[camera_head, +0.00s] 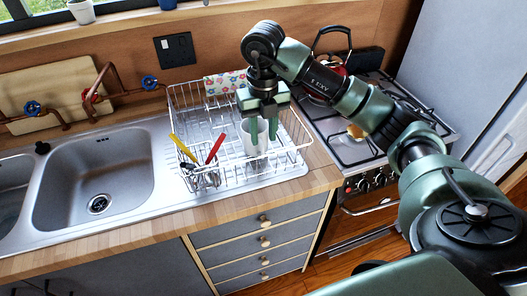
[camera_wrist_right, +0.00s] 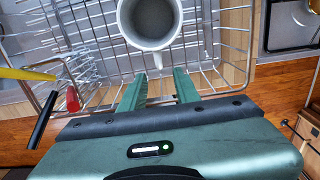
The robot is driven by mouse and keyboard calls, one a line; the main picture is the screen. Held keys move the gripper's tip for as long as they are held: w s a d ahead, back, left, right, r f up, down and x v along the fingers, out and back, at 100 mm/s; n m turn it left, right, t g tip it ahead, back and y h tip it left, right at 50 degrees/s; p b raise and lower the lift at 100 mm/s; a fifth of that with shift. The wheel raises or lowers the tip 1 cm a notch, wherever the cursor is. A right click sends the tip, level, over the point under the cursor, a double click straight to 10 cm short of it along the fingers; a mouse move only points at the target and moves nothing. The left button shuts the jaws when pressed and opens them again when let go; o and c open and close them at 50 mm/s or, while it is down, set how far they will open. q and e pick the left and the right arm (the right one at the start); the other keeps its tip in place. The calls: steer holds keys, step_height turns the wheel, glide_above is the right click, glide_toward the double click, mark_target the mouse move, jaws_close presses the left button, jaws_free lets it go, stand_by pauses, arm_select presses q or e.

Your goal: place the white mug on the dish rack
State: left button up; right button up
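The white mug (camera_head: 256,141) is in the wire dish rack (camera_head: 292,152), partly hidden by my fingers in the head view. In the right wrist view the mug (camera_wrist_right: 150,22) is seen from above, empty and upright over the rack wires, with its handle pointing toward my fingertips. My right gripper (camera_head: 263,131) is above the rack at the mug. In the wrist view its green fingers (camera_wrist_right: 159,88) are apart, with nothing held between them; the handle end is near the gap at their tips. My left gripper is not in view.
A cutlery holder (camera_head: 205,179) with yellow- and red-handled utensils stands at the rack's front left. A flowered cloth or sponge (camera_head: 224,83) is at the rack's back. The sink (camera_head: 95,180) lies left, and the stove (camera_head: 350,148) with a red kettle (camera_head: 330,66) lies right.

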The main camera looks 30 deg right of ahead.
steer(key=shift+r, duration=1.9)
